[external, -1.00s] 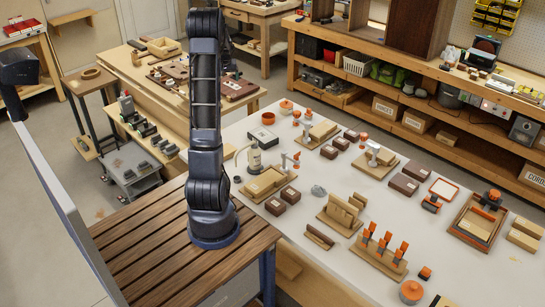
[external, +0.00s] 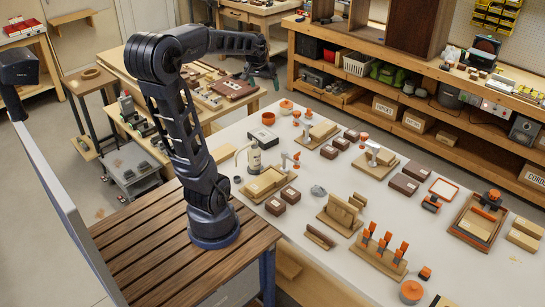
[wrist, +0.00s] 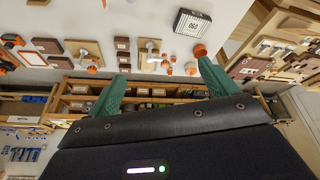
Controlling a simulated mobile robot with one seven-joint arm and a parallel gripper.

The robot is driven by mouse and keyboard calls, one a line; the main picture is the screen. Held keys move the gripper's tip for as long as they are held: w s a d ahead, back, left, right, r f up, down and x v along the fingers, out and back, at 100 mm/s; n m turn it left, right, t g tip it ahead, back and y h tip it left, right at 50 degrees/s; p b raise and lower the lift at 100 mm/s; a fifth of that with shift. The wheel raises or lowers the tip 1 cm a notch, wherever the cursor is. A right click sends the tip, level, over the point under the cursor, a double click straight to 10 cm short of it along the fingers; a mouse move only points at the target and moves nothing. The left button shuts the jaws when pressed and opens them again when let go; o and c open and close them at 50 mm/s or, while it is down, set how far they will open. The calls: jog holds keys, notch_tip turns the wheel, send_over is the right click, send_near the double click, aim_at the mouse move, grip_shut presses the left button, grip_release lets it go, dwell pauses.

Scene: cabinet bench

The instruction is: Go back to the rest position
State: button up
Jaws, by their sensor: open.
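My arm rises from the slatted wooden stand, bends at a high elbow, and its forearm reaches right and back. My gripper (external: 262,73) hangs at the forearm's end, high above the benches in the external view. Its two green fingers also show in the wrist view (wrist: 162,88), spread apart with nothing between them. The gripper touches nothing that I can see.
The white table (external: 335,275) holds several wooden blocks, dark boxes and orange-topped parts. A low wooden bench (external: 180,112) stands behind my arm. A shelf unit (external: 375,103) lines the back right. Air around the gripper looks clear.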

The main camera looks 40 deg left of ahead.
jog(key=s+d+f+m+h, duration=0.1)
jog(key=s+d+m, duration=0.3)
jog(key=s+d, duration=1)
jog(key=s+f, duration=0.1)
jog(key=s, duration=0.2)
jog(key=shift+s+d+f, duration=0.15)
jog(key=shift+s+f, duration=0.15)
jog(key=shift+f, duration=0.1)
